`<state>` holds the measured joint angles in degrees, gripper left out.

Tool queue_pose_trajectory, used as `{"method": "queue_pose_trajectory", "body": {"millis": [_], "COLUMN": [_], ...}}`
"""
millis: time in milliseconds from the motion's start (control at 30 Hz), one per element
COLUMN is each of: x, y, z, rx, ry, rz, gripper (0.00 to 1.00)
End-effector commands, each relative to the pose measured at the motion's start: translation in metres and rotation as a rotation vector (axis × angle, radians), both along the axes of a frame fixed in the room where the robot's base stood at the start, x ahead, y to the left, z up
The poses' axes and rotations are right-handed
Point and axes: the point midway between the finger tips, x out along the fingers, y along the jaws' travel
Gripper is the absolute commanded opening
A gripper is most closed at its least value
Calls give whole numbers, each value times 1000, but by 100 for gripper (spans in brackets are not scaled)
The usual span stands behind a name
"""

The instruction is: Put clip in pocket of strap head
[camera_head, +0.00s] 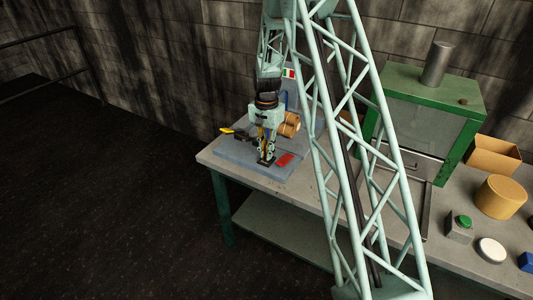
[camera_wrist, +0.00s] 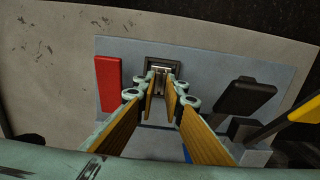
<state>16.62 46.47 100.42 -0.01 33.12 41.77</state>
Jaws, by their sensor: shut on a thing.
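My gripper (camera_wrist: 163,78) points down at the grey plate on the bench, and it also shows in the head view (camera_head: 266,159). Its fingertips are closed on a small metal piece, which looks like the clip (camera_wrist: 161,71). The clip is at a dark square holder (camera_wrist: 176,62) on the plate; I cannot tell whether it is inside or just above it. A black tool with a yellow handle, perhaps the strap head (camera_wrist: 243,96), lies right of my gripper in the wrist view, and left of it in the head view (camera_head: 244,136). Its pocket cannot be made out.
A red block (camera_wrist: 108,82) lies beside the holder on the grey plate (camera_wrist: 205,75). A tan roll (camera_head: 290,124) stands behind my gripper. A green cabinet (camera_head: 470,97), a tan cylinder (camera_head: 500,197) and a green button box (camera_head: 460,228) stand farther right on the bench.

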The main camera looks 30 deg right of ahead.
Motion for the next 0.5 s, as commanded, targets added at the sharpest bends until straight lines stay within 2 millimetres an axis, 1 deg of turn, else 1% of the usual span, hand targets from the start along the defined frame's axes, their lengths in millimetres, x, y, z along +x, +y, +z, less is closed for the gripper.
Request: {"method": "queue_pose_trajectory", "body": {"millis": [67, 100, 233, 500], "x": [0, 0, 0, 0], "y": [0, 0, 0, 0], "z": [-2, -2, -2, -2], "rx": [0, 0, 0, 0], "ry": [0, 0, 0, 0], "rz": [0, 0, 0, 0], "gripper": [1, 12, 23, 23]}}
